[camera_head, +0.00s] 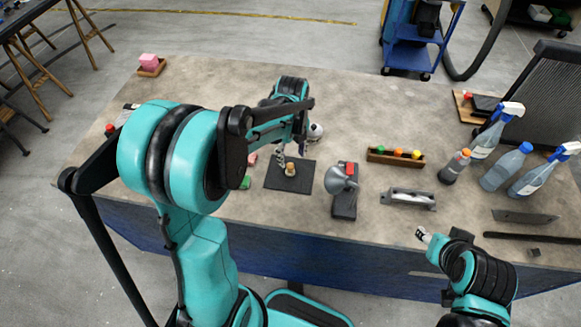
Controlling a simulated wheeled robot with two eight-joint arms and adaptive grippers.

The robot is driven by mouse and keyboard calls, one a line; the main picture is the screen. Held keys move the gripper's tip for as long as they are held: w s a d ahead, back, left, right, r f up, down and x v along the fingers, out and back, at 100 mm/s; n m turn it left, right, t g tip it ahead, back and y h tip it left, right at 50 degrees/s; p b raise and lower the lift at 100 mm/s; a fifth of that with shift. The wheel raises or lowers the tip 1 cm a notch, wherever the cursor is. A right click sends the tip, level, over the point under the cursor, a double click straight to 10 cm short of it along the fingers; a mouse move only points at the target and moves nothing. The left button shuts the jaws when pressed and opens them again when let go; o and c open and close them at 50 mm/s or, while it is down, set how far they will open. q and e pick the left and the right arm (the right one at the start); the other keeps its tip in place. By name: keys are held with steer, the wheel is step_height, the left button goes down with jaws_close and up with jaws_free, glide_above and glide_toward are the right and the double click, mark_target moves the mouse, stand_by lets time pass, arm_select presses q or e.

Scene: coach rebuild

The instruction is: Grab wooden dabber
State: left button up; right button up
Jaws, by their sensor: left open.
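The wooden dabber (291,170) appears as a small, light-brown piece standing on a dark square mat (303,183) near the middle of the table. My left gripper (289,157) is open and points down just above and behind the dabber. I cannot tell whether its fingers touch the dabber. My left arm covers part of the table to the left. My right gripper (422,235) is at the front right edge of the table, far from the dabber. It is too small to tell whether it is open or shut.
Right of the mat is a lamp-like metal piece (341,180) on a dark base. Spray bottles (497,130) stand at the right. The table's back middle is clear.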

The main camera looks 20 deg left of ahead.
mark_target(290, 165)
arm_select(q)
step_height(290, 165, down, 3)
steer(key=shift+w+r+m+b, duration=0.1)
steer(key=shift+w+m+b, duration=0.05)
steer(key=shift+m+b, duration=0.2)
steer(key=f, duration=0.1)
steer(key=f+b, duration=0.1)
steer(key=f, duration=0.1)
steer(key=a+f, duration=0.1)
steer(key=f, duration=0.1)
steer(key=shift+w+f+b, duration=0.25)
steer(key=shift+b, duration=0.15)
steer(key=shift+d+r, duration=0.1)
steer(key=c, duration=1.2)
